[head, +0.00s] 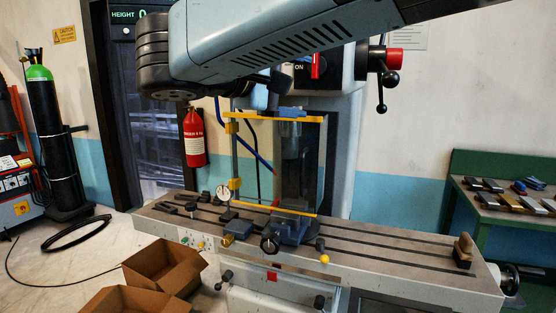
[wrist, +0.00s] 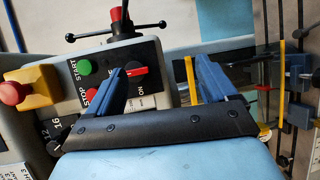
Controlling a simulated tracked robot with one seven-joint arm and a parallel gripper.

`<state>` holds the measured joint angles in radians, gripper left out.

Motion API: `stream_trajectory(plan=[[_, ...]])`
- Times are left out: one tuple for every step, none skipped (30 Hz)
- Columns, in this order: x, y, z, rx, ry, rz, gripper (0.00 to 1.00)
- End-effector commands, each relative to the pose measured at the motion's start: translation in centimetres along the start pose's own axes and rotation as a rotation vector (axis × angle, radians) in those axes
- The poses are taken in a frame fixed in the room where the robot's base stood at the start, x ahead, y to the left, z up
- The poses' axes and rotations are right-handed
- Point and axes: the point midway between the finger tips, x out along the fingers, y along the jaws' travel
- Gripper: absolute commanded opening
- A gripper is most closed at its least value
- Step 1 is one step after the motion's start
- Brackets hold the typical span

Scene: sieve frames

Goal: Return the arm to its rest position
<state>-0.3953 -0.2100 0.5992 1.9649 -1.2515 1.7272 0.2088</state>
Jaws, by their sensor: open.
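My gripper (wrist: 160,78) shows in the wrist view with its two blue fingers spread well apart and nothing between them. Beyond the fingers is the machine's control panel (wrist: 115,75) with a green START button, a red STOP button and a red switch. In the head view my grey-blue arm (head: 290,38) reaches across the top, in front of the milling machine. The gripper end is partly hidden by the arm there, close to the upper part of the machine's yellow-edged clear guard (head: 320,165). I cannot tell whether they touch.
The machine's long slotted table (head: 400,247) carries a vise (head: 290,230), clamps and a dial gauge. A fire extinguisher (head: 194,137) hangs behind. Two open cardboard boxes (head: 165,268) stand in front. A green bench (head: 500,172) with small blocks is at right. A gas cylinder (head: 48,135) stands at left.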

Motion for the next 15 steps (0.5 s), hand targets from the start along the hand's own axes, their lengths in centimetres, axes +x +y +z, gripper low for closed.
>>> stream_trajectory(plan=[[2.1, -1.1, 1.7, -0.002, -0.034, -0.063, 0.85], [3.4, -2.1, 2.6, -0.003, -0.051, -0.111, 0.85], [5.0, -3.4, 4.0, 0.001, -0.073, -0.179, 0.85], [6.1, -4.5, 5.1, 0.009, -0.088, -0.233, 0.85], [7.2, -5.5, 6.2, 0.020, -0.102, -0.285, 0.85], [8.3, -7.0, 7.6, 0.040, -0.119, -0.355, 0.85], [9.1, -8.0, 8.6, 0.059, -0.130, -0.409, 0.85], [9.8, -9.1, 9.6, 0.083, -0.139, -0.461, 0.85], [10.6, -10.5, 11.0, 0.121, -0.150, -0.531, 0.85], [11.1, -11.6, 11.9, 0.152, -0.157, -0.583, 0.85], [11.6, -12.6, 12.8, 0.188, -0.162, -0.633, 0.85], [12.0, -13.9, 14.0, 0.241, -0.168, -0.698, 0.85], [12.3, -14.9, 14.8, 0.284, -0.170, -0.746, 0.85], [12.5, -15.9, 15.5, 0.330, -0.171, -0.792, 0.85], [12.7, -17.0, 16.4, 0.398, -0.171, -0.850, 0.85]])
